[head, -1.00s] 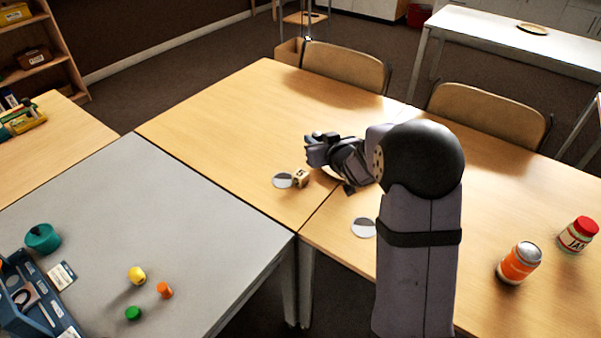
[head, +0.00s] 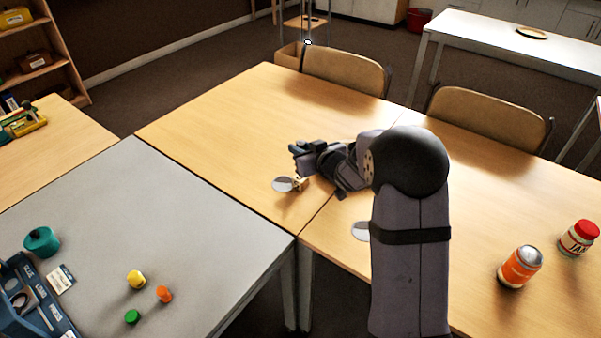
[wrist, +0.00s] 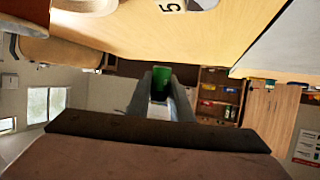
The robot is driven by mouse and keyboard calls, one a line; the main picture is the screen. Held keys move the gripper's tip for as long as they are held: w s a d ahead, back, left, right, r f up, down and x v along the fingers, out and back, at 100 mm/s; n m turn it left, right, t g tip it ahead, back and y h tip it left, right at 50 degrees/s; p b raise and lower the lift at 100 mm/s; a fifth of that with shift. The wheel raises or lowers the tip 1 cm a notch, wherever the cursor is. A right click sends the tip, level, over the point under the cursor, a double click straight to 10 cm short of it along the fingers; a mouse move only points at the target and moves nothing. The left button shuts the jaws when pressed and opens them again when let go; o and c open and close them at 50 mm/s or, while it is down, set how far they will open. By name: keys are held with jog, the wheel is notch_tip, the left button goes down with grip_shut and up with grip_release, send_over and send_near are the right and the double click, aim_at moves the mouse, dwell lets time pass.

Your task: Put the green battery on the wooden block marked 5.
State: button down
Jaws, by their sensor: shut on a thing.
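The green battery (wrist: 161,80) is between the two fingers of my gripper (wrist: 160,95) in the wrist view, and the gripper is shut on it. In the head view my gripper (head: 298,172) is over the wooden table, and the battery cannot be made out there.
A round grey-and-white disc (head: 283,184) lies left of the block, and another (head: 361,231) lies nearer. An orange can (head: 520,266) and a red-lidded jar (head: 578,238) stand at right. Yellow (head: 136,279), orange (head: 164,294) and green (head: 132,316) pieces lie on the grey table.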

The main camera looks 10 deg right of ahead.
jog(key=shift+f, duration=4)
jog(key=shift+f, duration=0.15)
jog(key=c, duration=1.6)
grip_release()
jog(key=shift+b, duration=0.3)
jog(key=shift+r, duration=0.25)
jog(key=shift+s+d, duration=0.15)
jog(key=shift+s, duration=0.1)
jog(key=v, duration=1.1)
jog(key=shift+s+r, duration=0.15)
jog(key=shift+s, duration=0.05)
